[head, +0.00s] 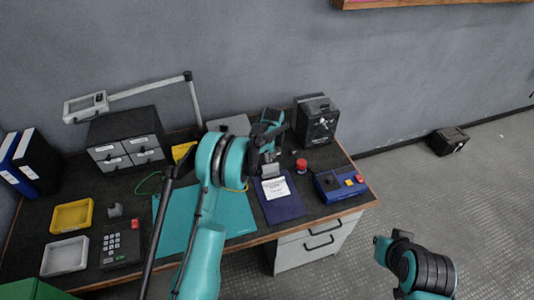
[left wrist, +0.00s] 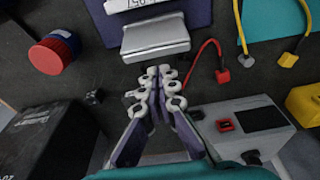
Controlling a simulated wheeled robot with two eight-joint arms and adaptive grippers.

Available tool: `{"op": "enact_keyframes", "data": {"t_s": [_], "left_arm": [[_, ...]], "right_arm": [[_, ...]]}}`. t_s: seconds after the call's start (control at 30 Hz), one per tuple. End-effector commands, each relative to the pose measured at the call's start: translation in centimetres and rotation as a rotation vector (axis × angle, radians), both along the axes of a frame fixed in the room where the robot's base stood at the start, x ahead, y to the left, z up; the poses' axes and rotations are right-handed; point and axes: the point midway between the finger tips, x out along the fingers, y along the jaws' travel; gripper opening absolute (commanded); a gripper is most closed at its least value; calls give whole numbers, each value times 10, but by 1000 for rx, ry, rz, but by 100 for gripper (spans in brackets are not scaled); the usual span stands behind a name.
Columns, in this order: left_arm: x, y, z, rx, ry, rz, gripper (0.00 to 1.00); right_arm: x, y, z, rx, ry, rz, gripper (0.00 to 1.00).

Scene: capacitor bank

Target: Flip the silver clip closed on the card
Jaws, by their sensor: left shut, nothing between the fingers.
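The silver clip (head: 270,170) sits at the far edge of a dark blue clipboard (head: 284,209), beside the white card (head: 275,188). In the left wrist view, the clip (left wrist: 155,36) shows as a broad grey plate by the edge of the card (left wrist: 130,5); its exact tilt is hard to tell. My left gripper (head: 267,152) is just beyond the clip. In the left wrist view, its fingertips (left wrist: 160,76) are together and empty, a little short of the clip, with a small gap visible. Only part of my right arm shows at lower right; its gripper is not seen.
A red-capped jar (head: 301,165) and a blue box (head: 340,185) stand right of the clipboard. A black box (head: 316,121) stands behind. A grey meter (left wrist: 243,118) and red lead (left wrist: 210,58) lie near the gripper. A teal mat (head: 235,212) is to the left.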

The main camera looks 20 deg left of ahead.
Motion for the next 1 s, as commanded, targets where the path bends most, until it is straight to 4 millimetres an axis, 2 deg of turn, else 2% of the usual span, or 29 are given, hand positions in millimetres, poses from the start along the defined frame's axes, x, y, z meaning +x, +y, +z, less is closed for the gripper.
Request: {"op": "enact_keyframes", "data": {"t_s": [0.2, 1.0], "left_arm": [[-9, -6, 2, 0, 0, 1, 0], [-14, -9, 4, 42, -64, 0, 0]], "right_arm": [[0, 0, -3, 0, 0, 0, 0], [0, 0, -7, 0, 0, 0, 0]]}}
